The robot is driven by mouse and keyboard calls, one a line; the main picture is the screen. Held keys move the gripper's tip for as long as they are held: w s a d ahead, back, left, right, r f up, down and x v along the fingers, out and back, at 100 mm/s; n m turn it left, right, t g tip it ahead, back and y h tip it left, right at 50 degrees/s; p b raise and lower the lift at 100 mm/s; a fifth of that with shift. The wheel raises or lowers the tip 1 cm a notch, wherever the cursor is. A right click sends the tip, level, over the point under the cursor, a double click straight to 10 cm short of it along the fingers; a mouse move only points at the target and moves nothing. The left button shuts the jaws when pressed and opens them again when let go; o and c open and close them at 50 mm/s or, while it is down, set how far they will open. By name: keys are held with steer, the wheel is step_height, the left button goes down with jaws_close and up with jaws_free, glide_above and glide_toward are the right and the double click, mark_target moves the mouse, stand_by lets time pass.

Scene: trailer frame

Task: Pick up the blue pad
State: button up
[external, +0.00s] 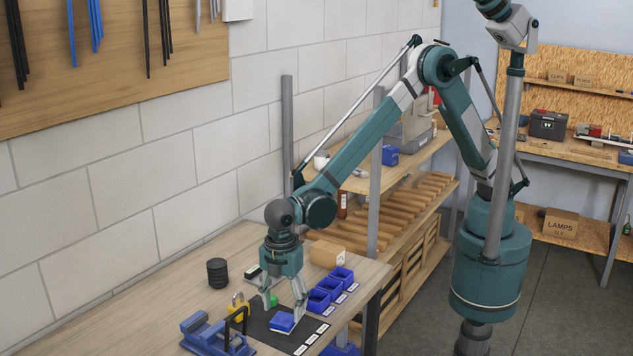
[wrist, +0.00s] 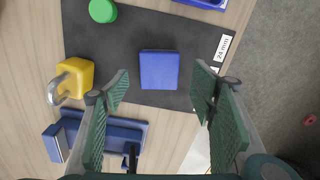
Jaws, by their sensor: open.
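The blue pad (external: 282,322) lies on a dark mat (external: 262,339) on the workbench. In the wrist view the blue pad (wrist: 160,70) is a flat blue square on the dark mat (wrist: 125,42), ahead of the fingertips and roughly midway between them. My gripper (external: 283,302) points down over the mat, close to the pad in the external view. In the wrist view my gripper (wrist: 161,84) is open, with a green finger on each side and nothing between them. I cannot tell the exact height of the fingertips above the pad.
A yellow padlock (wrist: 76,78) and a blue vise (wrist: 105,135) sit left of the pad. A green round piece (wrist: 103,10) lies on the mat. Blue bins (external: 318,300) stand at the bench's right edge. A black stack (external: 217,273) stands behind.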

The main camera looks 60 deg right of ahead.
mark_target(283, 319)
steer(key=shift+f, duration=2.3)
steer(key=shift+c, duration=0.7)
steer(key=c, duration=0.8)
